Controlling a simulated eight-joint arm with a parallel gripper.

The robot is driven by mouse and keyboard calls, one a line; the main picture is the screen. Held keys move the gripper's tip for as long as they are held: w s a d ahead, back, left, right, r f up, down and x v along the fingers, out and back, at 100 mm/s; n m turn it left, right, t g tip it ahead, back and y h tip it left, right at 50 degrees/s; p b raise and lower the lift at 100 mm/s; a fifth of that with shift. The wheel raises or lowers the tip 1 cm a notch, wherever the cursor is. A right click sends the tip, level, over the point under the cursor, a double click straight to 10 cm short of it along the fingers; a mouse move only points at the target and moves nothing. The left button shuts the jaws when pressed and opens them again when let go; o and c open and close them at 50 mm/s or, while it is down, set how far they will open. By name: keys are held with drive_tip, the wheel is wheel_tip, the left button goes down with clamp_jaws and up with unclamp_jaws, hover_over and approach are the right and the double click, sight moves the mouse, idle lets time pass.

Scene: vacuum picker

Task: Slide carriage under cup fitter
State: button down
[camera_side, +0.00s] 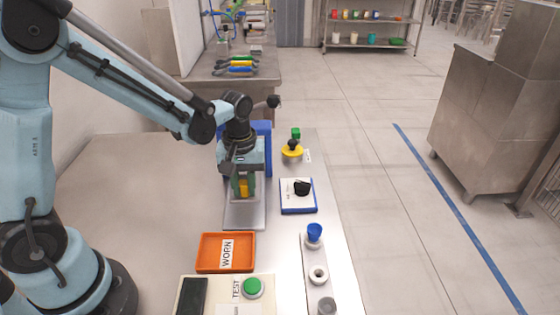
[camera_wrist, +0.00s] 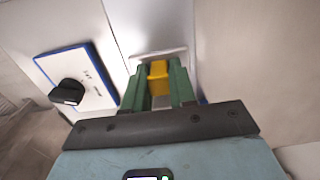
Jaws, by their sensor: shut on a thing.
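My gripper (camera_side: 243,190) has green fingers and is shut on a yellow block (camera_side: 244,187), which looks like the carriage's grip. In the wrist view the fingers (camera_wrist: 160,85) stand on either side of the yellow block (camera_wrist: 158,76), with a pale plate edge just beyond it. A grey flat track or plate (camera_side: 245,216) lies below and in front of the gripper. A blue upright body (camera_side: 263,132), possibly the cup fitter, stands behind my wrist and is mostly hidden. The carriage's base and its contact with the track are hidden by my gripper.
Right of the gripper is a blue-edged white panel with a black knob (camera_side: 302,188), also in the wrist view (camera_wrist: 67,92). A yellow-and-black knob (camera_side: 291,152) stands behind it. In front are an orange WORN tray (camera_side: 210,265), a green TEST button (camera_side: 252,287) and a blue cup (camera_side: 314,232).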

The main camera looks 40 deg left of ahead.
drive_tip(key=shift+w+a, duration=1.3)
drive_tip(key=c, duration=1)
unclamp_jaws()
drive_tip(key=shift+c, duration=0.2)
drive_tip(key=shift+o, duration=0.2)
wheel_tip(320, 180, up, 12)
drive_tip(key=m+t, duration=0.7)
drive_tip(key=m, duration=0.2)
approach(245, 174)
drive_tip(key=s+d+r, duration=0.3)
drive_tip(key=s, duration=0.2)
drive_tip(key=shift+d+r, duration=0.25)
drive_tip(key=shift+r, duration=0.15)
